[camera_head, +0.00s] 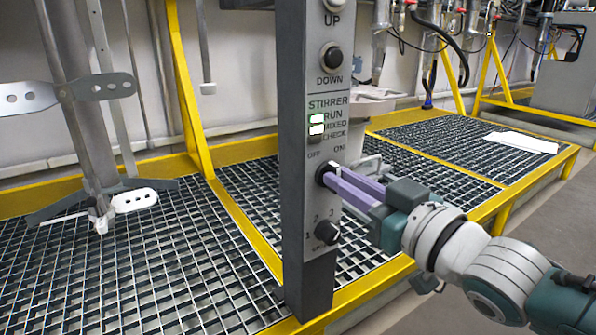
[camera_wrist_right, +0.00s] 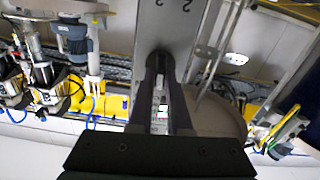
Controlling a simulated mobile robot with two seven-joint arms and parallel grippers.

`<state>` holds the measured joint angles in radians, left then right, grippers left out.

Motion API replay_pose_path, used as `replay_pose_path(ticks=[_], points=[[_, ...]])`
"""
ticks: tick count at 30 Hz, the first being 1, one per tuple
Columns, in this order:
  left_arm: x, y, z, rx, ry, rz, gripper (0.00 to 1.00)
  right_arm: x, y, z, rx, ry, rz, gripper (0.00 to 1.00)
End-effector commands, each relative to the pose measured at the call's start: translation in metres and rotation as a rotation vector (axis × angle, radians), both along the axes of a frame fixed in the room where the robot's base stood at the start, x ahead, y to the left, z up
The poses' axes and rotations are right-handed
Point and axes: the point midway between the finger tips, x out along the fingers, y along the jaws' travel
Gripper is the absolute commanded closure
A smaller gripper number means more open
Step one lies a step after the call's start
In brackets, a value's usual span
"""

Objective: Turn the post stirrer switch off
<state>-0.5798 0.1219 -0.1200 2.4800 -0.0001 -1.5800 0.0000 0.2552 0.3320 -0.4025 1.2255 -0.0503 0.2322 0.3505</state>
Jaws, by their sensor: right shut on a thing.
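The grey control post (camera_head: 297,220) stands upright in the middle of the head view. Its stirrer switch (camera_head: 321,176) is a dark knob below the OFF and ON labels, largely covered by my fingers. My right gripper (camera_head: 331,171) reaches in from the right and is shut on the switch; the knob's exact angle is hard to tell. In the right wrist view my two fingers (camera_wrist_right: 163,60) meet the post (camera_wrist_right: 168,25). My left gripper is not in view.
The speed knob (camera_head: 327,232) is just below my fingers, and the DOWN button (camera_head: 331,57) is higher on the post. A stirrer shaft with paddles (camera_head: 82,120) stands at the left above the grating. Yellow rails (camera_head: 238,220) edge the grating; a white sheet (camera_head: 521,142) lies at the right.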

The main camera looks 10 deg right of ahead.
Motion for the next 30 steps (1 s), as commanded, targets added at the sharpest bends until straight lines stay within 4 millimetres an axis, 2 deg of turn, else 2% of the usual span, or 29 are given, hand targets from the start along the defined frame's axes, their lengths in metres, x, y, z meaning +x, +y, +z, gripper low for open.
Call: replay_pose_path(ticks=[15,30], points=[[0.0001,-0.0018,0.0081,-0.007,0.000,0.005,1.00,-0.0010,0.0024,-0.0008,-0.413,-0.150,0.000,1.00],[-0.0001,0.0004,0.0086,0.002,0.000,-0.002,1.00,-0.0014,0.0033,-0.0020,-0.574,-0.207,0.000,1.00]])
